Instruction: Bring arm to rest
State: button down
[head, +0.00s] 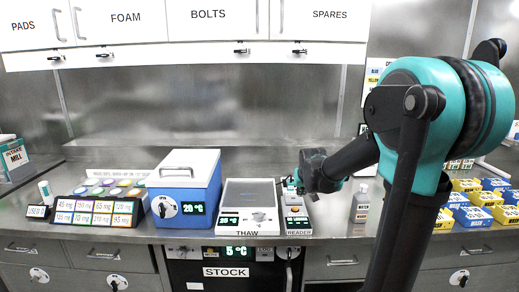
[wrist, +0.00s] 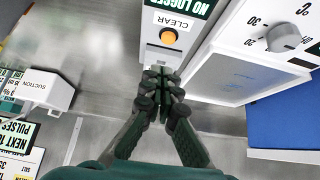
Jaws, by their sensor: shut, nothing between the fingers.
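My arm, teal and black, fills the right half of the head view and reaches left over the counter. My gripper (head: 291,187) is low over the white reader (head: 297,222), at its back part, and partly hides it. In the wrist view my gripper (wrist: 162,82) is shut and empty, its dark green fingers together. The fingertips point at the reader's white casing, just short of an orange button (wrist: 168,37) marked CLEAR. I cannot tell whether they touch the casing.
The thaw unit (head: 249,225) stands left of the reader, with a blue cool box (head: 184,212) beyond. A bottle (head: 361,204) stands right of the reader. Blue and yellow bins (head: 480,199) fill the far right. A white suction box (wrist: 47,91) shows in the wrist view.

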jog(key=s+d+f+g, duration=0.1)
jog(key=s+f, duration=0.3)
jog(key=s, duration=0.5)
jog(key=s+d+f+g, duration=0.1)
jog(key=s+f, duration=0.3)
jog(key=s, duration=0.6)
jog(key=s+f+g, duration=0.1)
jog(key=s+f, duration=0.3)
jog(key=s, duration=0.5)
jog(key=shift+s+d, duration=0.4)
